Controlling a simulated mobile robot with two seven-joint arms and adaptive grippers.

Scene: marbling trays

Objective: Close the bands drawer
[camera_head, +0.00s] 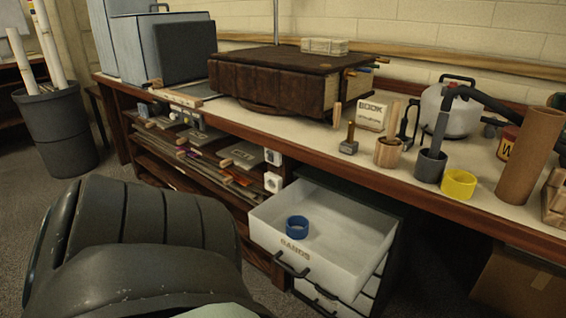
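The bands drawer (281,233) is a white drawer lettered "BANDS" on its front, below the workbench at the lower middle. It is pulled out, and its inside shows. A blue ring-shaped band (297,228) lies in it, toward the front left. A dark handle (292,264) is on its front face. More white drawers with dark handles (318,303) sit beneath it. A large dark arm part of mine fills the lower left, to the left of the drawer. Neither gripper's fingers show.
The workbench (330,165) runs above the drawers. It holds a brown case (270,75), a wooden cup (388,152), a yellow ring (459,184) and a brown tube (530,155). Open shelves (190,165) are left of the drawers. A dark bin (57,128) stands on the left floor.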

